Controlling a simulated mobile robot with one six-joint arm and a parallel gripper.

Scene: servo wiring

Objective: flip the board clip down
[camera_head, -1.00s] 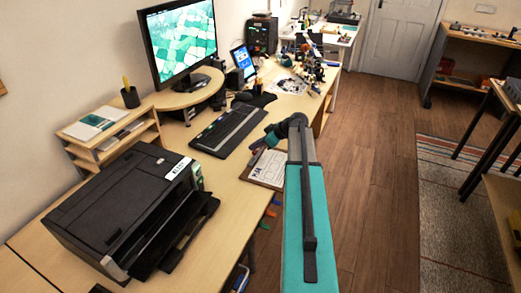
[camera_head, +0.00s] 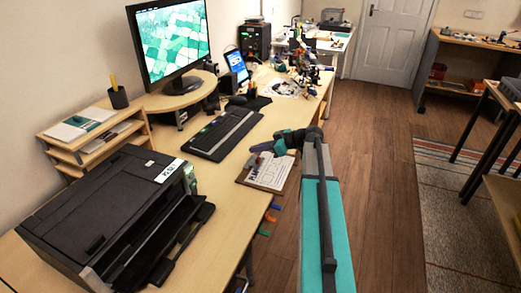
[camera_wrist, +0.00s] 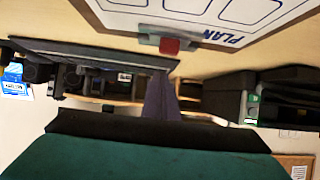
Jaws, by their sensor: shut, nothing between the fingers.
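The clipboard (camera_head: 266,183), holding a white printed sheet, lies on the desk's near right edge. In the wrist view its board (camera_wrist: 103,14) appears upside down at the top. The board clip (camera_wrist: 150,36) is a grey metal piece with a red tab (camera_wrist: 172,46), at the board's edge beside the "PLAN" heading. I cannot tell whether the clip is up or down. My gripper (camera_head: 254,160) is shut and empty at the clipboard's far left corner, close to the clip. It also shows in the wrist view (camera_wrist: 160,98); contact with the clip cannot be made out.
A black printer (camera_head: 100,205) stands left of the clipboard. A keyboard (camera_head: 222,133) lies just beyond it, and a monitor (camera_head: 172,45) stands behind. Coloured clips (camera_head: 268,218) show at the desk's edge below the clipboard. Open floor (camera_head: 375,150) lies right of the desk.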

